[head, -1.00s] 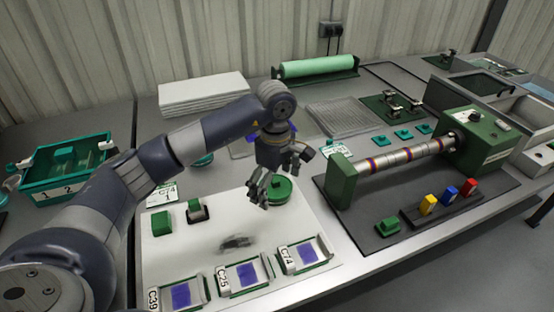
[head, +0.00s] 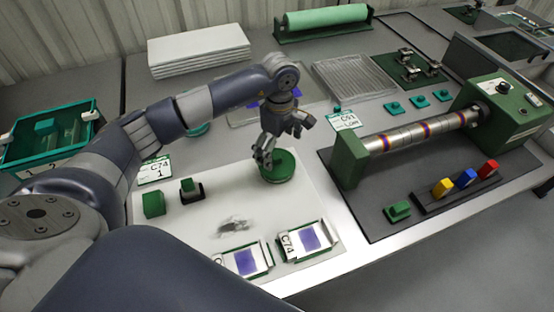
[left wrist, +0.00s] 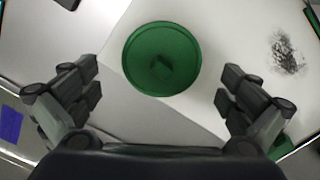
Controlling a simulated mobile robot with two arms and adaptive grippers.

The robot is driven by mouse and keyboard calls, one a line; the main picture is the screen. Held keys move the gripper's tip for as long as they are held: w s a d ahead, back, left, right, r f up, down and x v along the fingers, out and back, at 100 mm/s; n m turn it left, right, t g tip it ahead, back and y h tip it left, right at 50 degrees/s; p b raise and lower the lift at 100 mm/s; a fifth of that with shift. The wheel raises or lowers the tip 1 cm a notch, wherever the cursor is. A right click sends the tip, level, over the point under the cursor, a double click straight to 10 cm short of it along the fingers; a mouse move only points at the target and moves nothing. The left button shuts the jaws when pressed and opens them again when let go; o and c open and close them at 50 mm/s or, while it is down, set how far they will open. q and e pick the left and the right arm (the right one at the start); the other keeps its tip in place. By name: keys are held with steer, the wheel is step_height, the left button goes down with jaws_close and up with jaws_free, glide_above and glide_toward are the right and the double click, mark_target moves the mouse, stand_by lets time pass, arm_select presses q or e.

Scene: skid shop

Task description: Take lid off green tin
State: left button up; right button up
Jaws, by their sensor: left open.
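The green tin (head: 275,180) stands on the white board, with its round green lid (head: 283,164) on top. In the left wrist view the lid (left wrist: 140,50) shows from above, with a small square knob (left wrist: 161,67) at its middle. My left gripper (head: 263,160) is over the lid's left side in the head view. In the left wrist view its fingers (left wrist: 160,98) are spread wide, with nothing between them, and the lid lies beyond their tips. My right gripper is not in view; a dark arm link of mine crosses the bottom of the head view.
Framed cards (head: 308,238) with purple squares lie at the board's front. Green blocks (head: 153,204) stand to the left. A roller machine (head: 420,132) is on the right, and a teal bin (head: 50,140) is far left. The white board (head: 210,262) is mostly bare around a dark smudge.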

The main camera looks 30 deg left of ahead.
mark_target(278, 159)
arm_select(q)
step_height(278, 159, down, 4)
steer(key=shift+s+d+r+p, duration=0.1)
steer(key=shift+s+r+p, duration=0.1)
steer(key=shift+p, duration=0.15)
steer(key=shift+f, duration=0.2)
steer(key=shift+w, duration=0.1)
steer(key=c, duration=1.3)
steer(key=shift+s, duration=0.3)
steer(key=c, duration=0.5)
steer(key=shift+c, duration=0.7)
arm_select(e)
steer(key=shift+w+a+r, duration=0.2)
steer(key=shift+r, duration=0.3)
arm_select(q)
steer(key=shift+f, duration=0.1)
steer(key=shift+c, duration=0.4)
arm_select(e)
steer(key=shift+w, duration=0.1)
